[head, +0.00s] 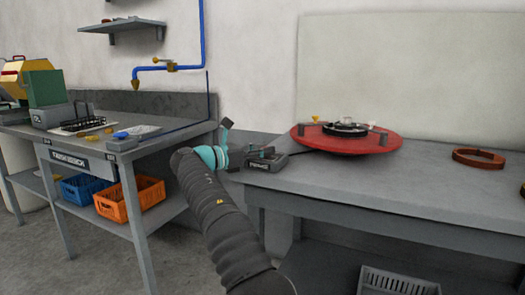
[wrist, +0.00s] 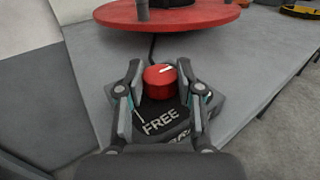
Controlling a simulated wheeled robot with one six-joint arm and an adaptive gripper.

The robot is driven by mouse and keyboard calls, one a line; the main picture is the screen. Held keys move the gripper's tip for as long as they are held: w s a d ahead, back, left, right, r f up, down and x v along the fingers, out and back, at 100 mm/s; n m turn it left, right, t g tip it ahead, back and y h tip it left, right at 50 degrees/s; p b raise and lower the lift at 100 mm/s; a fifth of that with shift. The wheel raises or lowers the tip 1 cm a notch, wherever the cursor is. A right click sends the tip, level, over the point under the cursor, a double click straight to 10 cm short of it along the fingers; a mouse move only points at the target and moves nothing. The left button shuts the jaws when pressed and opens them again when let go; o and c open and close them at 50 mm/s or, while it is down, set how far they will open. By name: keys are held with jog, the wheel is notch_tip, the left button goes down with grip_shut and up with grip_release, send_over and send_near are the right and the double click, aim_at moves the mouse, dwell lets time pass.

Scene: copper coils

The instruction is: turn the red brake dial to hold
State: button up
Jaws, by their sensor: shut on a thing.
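The red brake dial (wrist: 158,84) sits on a dark box in the wrist view, with the word FREE on the near side of the box. A white mark on the dial's top points to the right and slightly away from the FREE label. My gripper (wrist: 160,73) has one finger on each side of the dial and is shut on it. No HOLD label is readable; part of the box is hidden by my gripper. In the head view the dark box (head: 268,160) stands at the left end of the right bench, and the dial itself is hidden there.
A red turntable (head: 345,144) with a dark ring on it stands behind the box on the grey bench (head: 430,185). A copper coil (head: 478,158) lies farther right. Another bench (head: 150,147) with blue and orange crates below stands to the left, across a gap.

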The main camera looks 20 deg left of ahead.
jog(key=o, duration=1.2)
jog(key=v, duration=0.7)
jog(key=shift+s+a, duration=0.15)
jog(key=shift+s, duration=0.05)
